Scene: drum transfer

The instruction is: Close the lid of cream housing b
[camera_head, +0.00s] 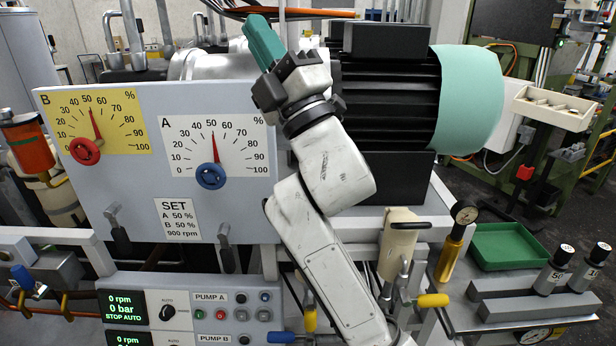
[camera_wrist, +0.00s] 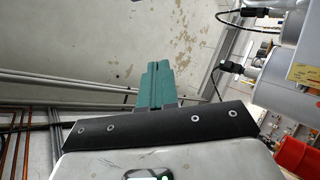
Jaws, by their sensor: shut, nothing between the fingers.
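My gripper (camera_head: 262,42) is raised at the upper middle of the head view, above the dial panel and left of the motor. Its green fingers are together and empty; they also show in the wrist view (camera_wrist: 154,84). A cream housing (camera_head: 397,245) with a black handle across its top stands right of my arm, low in the head view. Another cream body (camera_head: 42,168) shows partly behind an orange-red cylinder at the far left. I see no label marking either as b, and cannot tell the lid's state. My gripper is well apart from both.
A grey panel (camera_head: 130,190) with two dials stands in front. A black and green motor (camera_head: 465,100) fills the space right of my gripper. Pale cylinders (camera_wrist: 278,80) show in the wrist view.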

